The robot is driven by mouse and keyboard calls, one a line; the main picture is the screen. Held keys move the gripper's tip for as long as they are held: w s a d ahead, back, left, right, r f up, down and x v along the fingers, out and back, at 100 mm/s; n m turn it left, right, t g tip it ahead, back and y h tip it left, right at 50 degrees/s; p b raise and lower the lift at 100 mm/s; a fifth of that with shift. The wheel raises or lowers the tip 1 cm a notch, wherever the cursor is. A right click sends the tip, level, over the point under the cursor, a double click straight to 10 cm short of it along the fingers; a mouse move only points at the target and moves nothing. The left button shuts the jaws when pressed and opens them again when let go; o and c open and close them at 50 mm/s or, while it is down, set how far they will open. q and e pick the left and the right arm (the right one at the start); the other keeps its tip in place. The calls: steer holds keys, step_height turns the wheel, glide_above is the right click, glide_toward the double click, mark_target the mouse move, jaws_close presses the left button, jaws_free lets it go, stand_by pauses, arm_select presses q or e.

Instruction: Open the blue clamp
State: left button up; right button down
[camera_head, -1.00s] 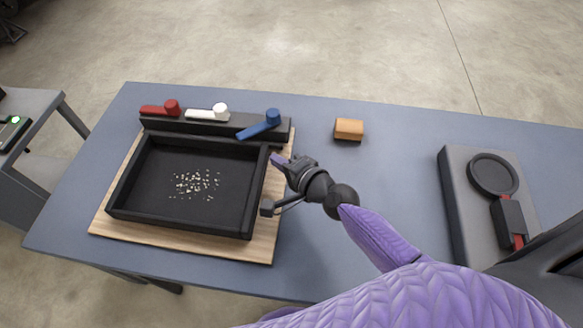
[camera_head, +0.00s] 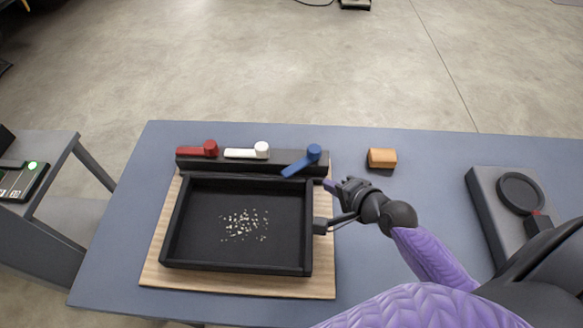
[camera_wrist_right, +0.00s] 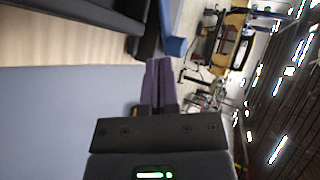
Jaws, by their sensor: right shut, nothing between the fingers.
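The blue clamp (camera_head: 302,161) is a lever with a round knob at the right end of the black bar behind the black tray. Its lever slants toward the lower left, while the red clamp (camera_head: 197,149) and the white clamp (camera_head: 246,151) lie along the bar. My right gripper (camera_head: 329,186) is shut and empty, just in front and right of the blue clamp, apart from it. In the right wrist view the purple fingers (camera_wrist_right: 158,68) are together, with a blue part of the clamp (camera_wrist_right: 176,47) just beyond them. My left gripper is not in view.
The black tray (camera_head: 310,240) holds pale crumbs and sits on a wooden board (camera_head: 240,287). An orange-brown block (camera_head: 382,157) lies right of the bar. A grey device with a black ring (camera_head: 521,193) stands at the right. The tabletop between block and device is clear.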

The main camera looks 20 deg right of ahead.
steer(key=b, duration=0.4)
glide_toward(293, 166)
steer(key=w+f, duration=0.3)
steer(key=f, duration=0.1)
steer(key=shift+w, duration=0.35)
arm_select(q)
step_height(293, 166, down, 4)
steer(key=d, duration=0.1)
arm_select(e)
steer(key=shift+w+f, duration=0.15)
steer(key=shift+w, duration=0.15)
steer(key=m+h+p, duration=0.1)
steer(key=p, duration=0.1)
steer(key=w+a+r+m+h+p, duration=0.1)
steer(key=p, duration=0.1)
steer(key=shift+p, duration=0.4)
steer(key=shift+w+a+f+m+h, duration=0.4)
steer(key=shift+w+a+m+h, duration=0.1)
steer(key=shift+w+a, duration=0.1)
steer(key=shift+w+f, duration=0.1)
steer(key=shift+w, duration=0.1)
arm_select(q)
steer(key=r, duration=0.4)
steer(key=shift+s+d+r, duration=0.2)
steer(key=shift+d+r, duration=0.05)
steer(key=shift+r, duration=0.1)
